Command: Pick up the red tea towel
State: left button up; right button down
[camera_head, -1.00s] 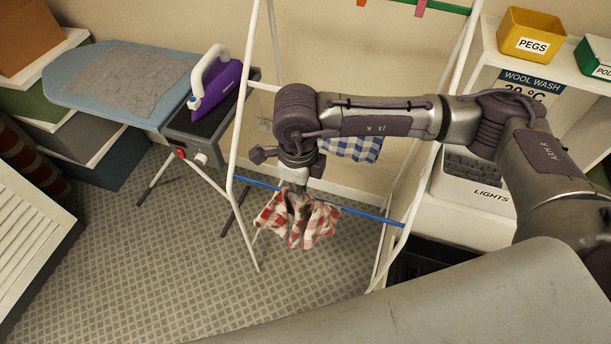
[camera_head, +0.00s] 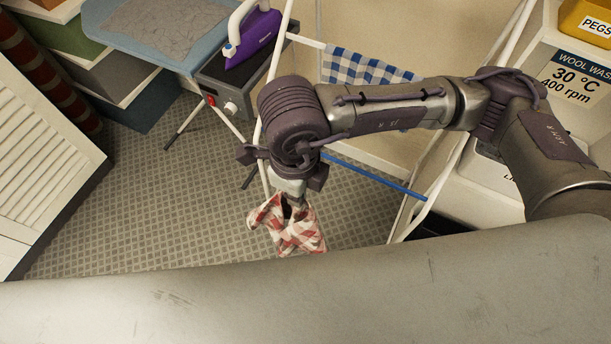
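The red and white checked tea towel (camera_head: 287,229) hangs bunched from my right gripper (camera_head: 290,203), in front of the drying rack. The gripper is shut on the towel's upper part, and the cloth hides most of the fingertips. The towel's lower edge hangs free above the tiled floor. My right arm comes in from the right, across the rack. My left gripper is not in view.
The white drying rack (camera_head: 427,208) has a blue rail (camera_head: 375,177) and a blue checked cloth (camera_head: 362,68). An ironing board (camera_head: 160,30) with a purple iron (camera_head: 254,40) stands at the back left. A louvred door (camera_head: 40,165) is at left. Patterned floor (camera_head: 170,225) lies open.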

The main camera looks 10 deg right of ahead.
jog(key=s+a+b, duration=0.2)
jog(key=s+a, duration=0.3)
jog(key=s, duration=0.3)
jog(key=shift+a, duration=0.3)
